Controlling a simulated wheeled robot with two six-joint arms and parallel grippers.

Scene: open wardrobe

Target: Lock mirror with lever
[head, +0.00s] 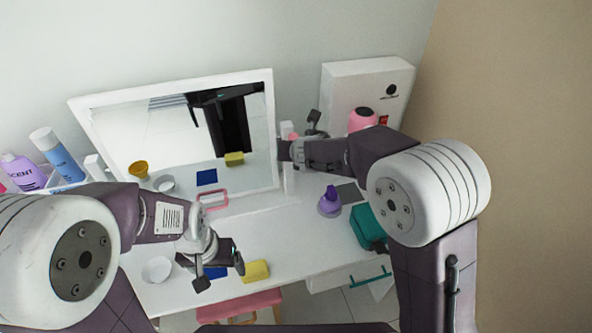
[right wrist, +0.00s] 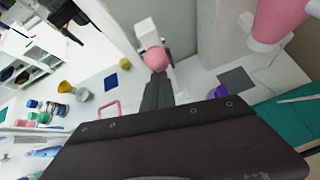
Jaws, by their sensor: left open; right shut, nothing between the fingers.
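The mirror (head: 177,140) stands tilted in a white frame at the back of the white table. At its right edge is a white lever post with a pink round knob (head: 293,136); the knob also shows in the right wrist view (right wrist: 155,60). My right gripper (head: 287,151) is shut and empty beside the knob. In the right wrist view its fingers (right wrist: 158,92) point at the knob and overlap its lower side; I cannot tell whether they touch. My left gripper (head: 220,272) is open and empty over the table's front, partly covering a blue block.
A white bowl (head: 157,269) and a yellow block (head: 256,271) lie near my left gripper. A purple bottle (head: 330,202) and a teal box (head: 365,227) stand on the right. A white box (head: 345,86) stands behind. Bottles (head: 62,158) fill the left. The table's middle is clear.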

